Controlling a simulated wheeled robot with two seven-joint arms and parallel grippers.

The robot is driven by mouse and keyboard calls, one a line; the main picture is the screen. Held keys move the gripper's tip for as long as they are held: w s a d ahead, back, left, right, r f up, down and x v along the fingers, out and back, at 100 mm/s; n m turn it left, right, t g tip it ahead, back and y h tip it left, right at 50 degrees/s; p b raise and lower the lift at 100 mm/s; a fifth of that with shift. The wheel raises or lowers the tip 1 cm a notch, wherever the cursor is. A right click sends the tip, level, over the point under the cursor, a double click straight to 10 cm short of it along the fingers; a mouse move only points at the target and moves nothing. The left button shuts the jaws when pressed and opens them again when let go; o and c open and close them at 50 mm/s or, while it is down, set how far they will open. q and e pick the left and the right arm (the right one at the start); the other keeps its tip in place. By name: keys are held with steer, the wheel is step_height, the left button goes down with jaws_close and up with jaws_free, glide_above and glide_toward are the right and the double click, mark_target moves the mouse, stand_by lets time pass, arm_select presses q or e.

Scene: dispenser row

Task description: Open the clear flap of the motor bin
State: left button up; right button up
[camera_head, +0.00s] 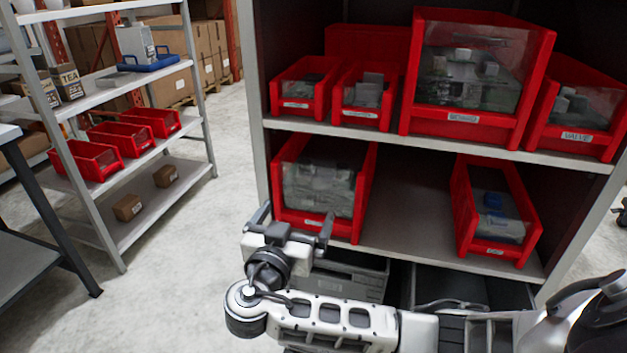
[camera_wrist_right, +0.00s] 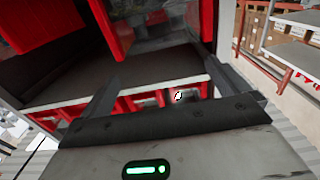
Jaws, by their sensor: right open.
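Several red bins with clear front flaps stand on two shelves. Their labels are mostly too small to read, so I cannot tell for certain which is the motor bin. My right gripper (camera_head: 297,219) is open and empty in front of the large lower-left bin (camera_head: 367,192), near its lower front. That bin's clear flap (camera_head: 318,188) appears down over grey contents. In the right wrist view, my open gripper (camera_wrist_right: 167,88) has a red bin (camera_wrist_right: 110,28) and its clear front beyond the fingers. Whether a finger touches the bin is unclear. My left gripper is out of view.
A large bin (camera_head: 543,75) and smaller bins sit on the upper shelf. Another bin (camera_head: 528,230) stands lower right, with bare shelf (camera_head: 410,205) between. Grey crates (camera_head: 345,285) sit underneath. A side rack (camera_head: 190,80) stands left, with open floor (camera_head: 190,245) before it.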

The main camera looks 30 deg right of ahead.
mark_target(316, 178)
steer(key=p+x, duration=0.1)
steer(key=x, duration=1)
steer(key=shift+w+d, duration=0.45)
steer(key=shift+d, duration=0.05)
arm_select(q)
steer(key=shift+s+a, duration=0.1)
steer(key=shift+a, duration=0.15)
